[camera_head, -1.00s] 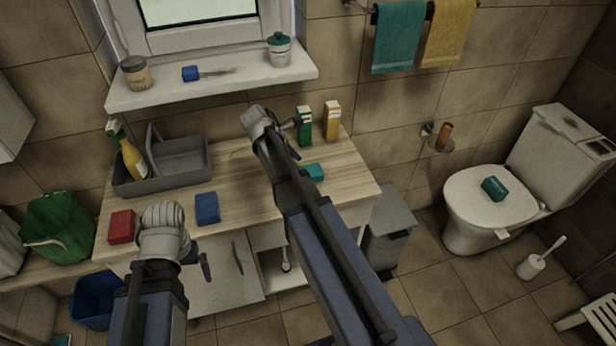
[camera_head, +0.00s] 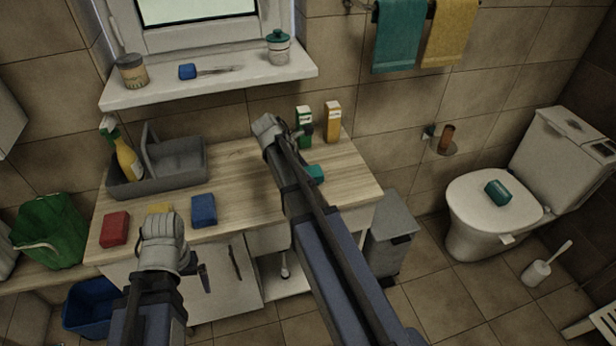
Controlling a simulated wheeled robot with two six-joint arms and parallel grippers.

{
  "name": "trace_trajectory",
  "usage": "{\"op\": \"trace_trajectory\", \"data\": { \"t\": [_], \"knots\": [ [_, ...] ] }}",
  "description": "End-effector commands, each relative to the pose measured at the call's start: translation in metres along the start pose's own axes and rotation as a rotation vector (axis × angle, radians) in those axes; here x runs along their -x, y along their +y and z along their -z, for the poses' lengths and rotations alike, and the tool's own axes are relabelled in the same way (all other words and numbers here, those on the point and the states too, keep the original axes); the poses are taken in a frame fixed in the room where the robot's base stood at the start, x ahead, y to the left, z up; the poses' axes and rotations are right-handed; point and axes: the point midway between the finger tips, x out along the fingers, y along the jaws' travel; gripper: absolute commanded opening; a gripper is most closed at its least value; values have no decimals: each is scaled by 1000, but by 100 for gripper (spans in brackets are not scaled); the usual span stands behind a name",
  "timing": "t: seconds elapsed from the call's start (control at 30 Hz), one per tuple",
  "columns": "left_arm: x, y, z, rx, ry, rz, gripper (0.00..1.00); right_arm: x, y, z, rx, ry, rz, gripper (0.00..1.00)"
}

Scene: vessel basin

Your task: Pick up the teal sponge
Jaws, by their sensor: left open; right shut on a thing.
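A teal block (camera_head: 315,173), which looks like a sponge, lies on the wooden counter (camera_head: 250,190), partly hidden behind my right arm. A second teal block (camera_head: 497,192) lies on the closed toilet lid; I cannot tell which is the teal sponge. My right gripper (camera_head: 299,131) is over the back of the counter, shut on what looks like the green carton (camera_head: 304,117). My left gripper (camera_head: 163,228) is at the front edge of the counter, apart from both teal blocks; its fingertips are hard to make out.
Red (camera_head: 114,229), yellow (camera_head: 160,209) and blue (camera_head: 203,210) blocks lie along the counter front. A grey caddy (camera_head: 180,170) holds a spray bottle (camera_head: 128,158). A yellow carton (camera_head: 333,122) stands beside the green one. The window sill (camera_head: 230,85) overhangs the back.

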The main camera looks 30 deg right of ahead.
Motion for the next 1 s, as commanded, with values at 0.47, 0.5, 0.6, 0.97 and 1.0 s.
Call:
{"op": "trace_trajectory", "data": {
  "t": [0.47, 0.5, 0.6, 0.97, 1.0],
  "knots": [
    [0, 0, 0, 0, 0, 0, 100, 0, 0, 0, 0, 0, 0, 14],
    [0, 0, 0, 0, 0, 0, 100, 0, 0, 0, 0, 0, 0, 14],
    [1, 0, 0, 0, 0, 0, 100, 1, 0, 0, 0, 0, 0, 14],
    [28, -3, -2, 0, 0, 0, 100, 24, 0, -14, 0, 0, 0, 14],
    [33, -3, -2, 0, 0, 0, 100, 29, 0, -16, 0, 0, 0, 14]
  ]
}}
